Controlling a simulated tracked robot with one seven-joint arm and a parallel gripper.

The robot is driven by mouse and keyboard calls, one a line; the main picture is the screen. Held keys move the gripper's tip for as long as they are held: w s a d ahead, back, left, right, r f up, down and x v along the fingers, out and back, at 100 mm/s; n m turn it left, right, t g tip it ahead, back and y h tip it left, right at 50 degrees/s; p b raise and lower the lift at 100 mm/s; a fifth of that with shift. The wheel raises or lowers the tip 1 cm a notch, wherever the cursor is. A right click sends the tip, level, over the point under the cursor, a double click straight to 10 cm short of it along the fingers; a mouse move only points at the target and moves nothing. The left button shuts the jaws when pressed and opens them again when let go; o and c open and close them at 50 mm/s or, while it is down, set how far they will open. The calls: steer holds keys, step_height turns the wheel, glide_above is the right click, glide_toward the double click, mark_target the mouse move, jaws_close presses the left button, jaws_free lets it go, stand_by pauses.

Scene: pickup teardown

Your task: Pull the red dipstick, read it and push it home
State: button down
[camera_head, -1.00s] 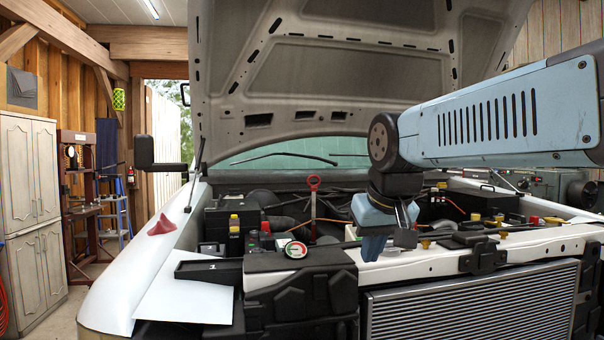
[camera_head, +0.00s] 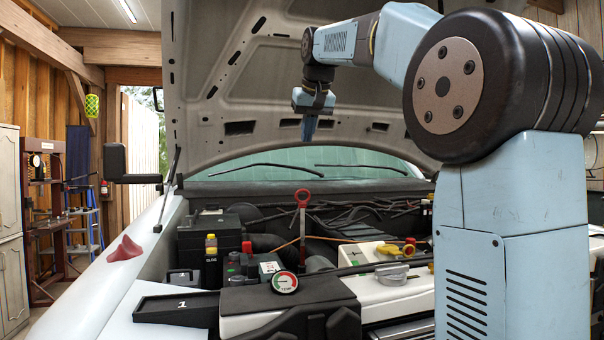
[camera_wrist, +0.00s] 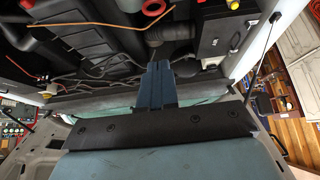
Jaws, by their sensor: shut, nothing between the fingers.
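The red dipstick (camera_head: 302,206) stands upright in the engine bay, its ring handle at the top and its stem running down. Its lower end is hidden behind the parts in front. My gripper (camera_head: 309,138) is shut and empty, pointing down above the dipstick handle in the head view, clearly apart from it. In the wrist view my gripper's blue fingers (camera_wrist: 158,66) lie together, and a red ring (camera_wrist: 153,7) shows at the top edge, beyond the fingertips. I cannot read any mark on the dipstick.
The raised hood (camera_head: 270,95) hangs behind and above my gripper. Hoses and an orange cable cross near the dipstick.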

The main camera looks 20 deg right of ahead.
steer(key=x, duration=0.9)
steer(key=shift+w+d+f, duration=0.15)
steer(key=shift+w+f, duration=0.1)
steer(key=shift+f, duration=0.05)
steer(key=shift+s+f, duration=0.2)
steer(key=shift+f, duration=0.8)
steer(key=shift+s+f, duration=0.2)
steer(key=shift+f, duration=0.8)
